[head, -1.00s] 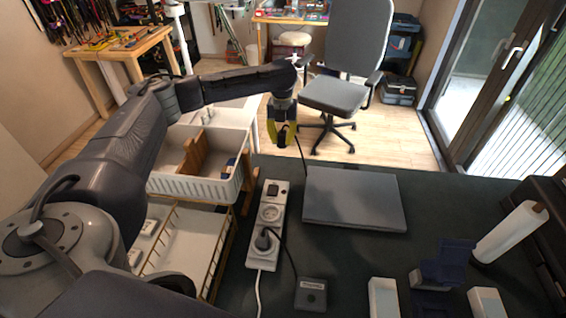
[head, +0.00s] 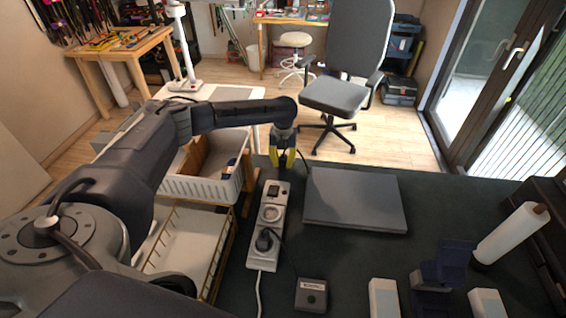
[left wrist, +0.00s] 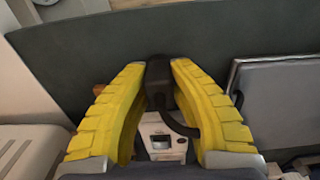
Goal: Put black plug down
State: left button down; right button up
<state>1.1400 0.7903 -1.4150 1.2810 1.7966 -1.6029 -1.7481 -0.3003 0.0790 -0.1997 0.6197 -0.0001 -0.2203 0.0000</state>
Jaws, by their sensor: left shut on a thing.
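My left gripper (head: 283,164), with yellow fingers, is shut on a black plug (left wrist: 158,72) that shows between the fingertips in the left wrist view. Its black cord bends off to the right there. In the head view the gripper is just beyond the far end of a white power strip (head: 255,262), by the table's far edge. The plug is mostly hidden by the fingers there, and I cannot tell whether it touches the table. The strip also shows in the left wrist view (left wrist: 160,128), below the plug. My right gripper is not in view.
Another black plug (head: 264,240) sits in the strip's near socket, its cord running towards a small dark box (head: 311,294). A closed grey laptop (head: 355,200) lies right of the strip. A white basket (head: 205,188) stands left of the table. Dark tabletop (head: 345,255) is clear before the laptop.

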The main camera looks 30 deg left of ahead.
aim_at(283, 157)
pick_arm(q)
jog(key=shift+f, duration=0.2)
jog(key=shift+f, duration=0.1)
jog(key=c, duration=1.3)
grip_release()
notch_tip(283, 157, up, 12)
jog(key=shift+r, duration=0.1)
